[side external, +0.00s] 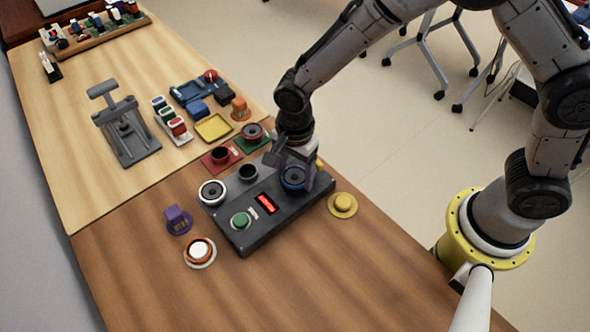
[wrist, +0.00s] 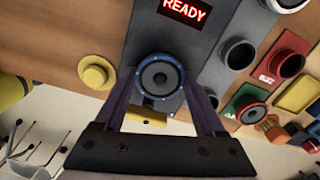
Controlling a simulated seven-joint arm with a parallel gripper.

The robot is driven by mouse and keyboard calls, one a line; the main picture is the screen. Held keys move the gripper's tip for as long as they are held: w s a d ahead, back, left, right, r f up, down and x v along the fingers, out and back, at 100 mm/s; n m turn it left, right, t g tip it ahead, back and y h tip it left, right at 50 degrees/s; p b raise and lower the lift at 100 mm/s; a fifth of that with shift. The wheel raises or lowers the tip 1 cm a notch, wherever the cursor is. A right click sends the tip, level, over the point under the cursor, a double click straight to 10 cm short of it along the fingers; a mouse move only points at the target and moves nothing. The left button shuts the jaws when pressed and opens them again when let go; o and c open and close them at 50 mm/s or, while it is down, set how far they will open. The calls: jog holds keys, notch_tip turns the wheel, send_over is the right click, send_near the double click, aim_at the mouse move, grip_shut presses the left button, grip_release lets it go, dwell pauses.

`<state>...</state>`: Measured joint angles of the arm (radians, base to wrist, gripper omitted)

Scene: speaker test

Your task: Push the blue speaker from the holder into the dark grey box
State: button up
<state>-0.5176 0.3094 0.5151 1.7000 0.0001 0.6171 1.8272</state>
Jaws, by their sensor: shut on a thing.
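The blue speaker (side external: 293,178) has a blue rim and a dark cone. In the wrist view the speaker (wrist: 160,82) faces the camera between my two purple fingers. My gripper (side external: 294,182) is shut on it, one finger on each side; it also shows in the wrist view (wrist: 161,92). The dark grey box (side external: 270,228) is a low panel with a lit red display reading READY (wrist: 187,10). The speaker is at the box's end nearest my base. I cannot tell how deep it sits in the box. I cannot make out a separate holder.
Red and green stands are behind. A grey press (side external: 125,125) stands farther left.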

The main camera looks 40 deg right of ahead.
jog(key=shift+f, duration=0.15)
dwell(0.4)
jog(key=o, duration=1.2)
jog(key=shift+o, duration=0.2)
jog(key=shift+r, duration=3.8)
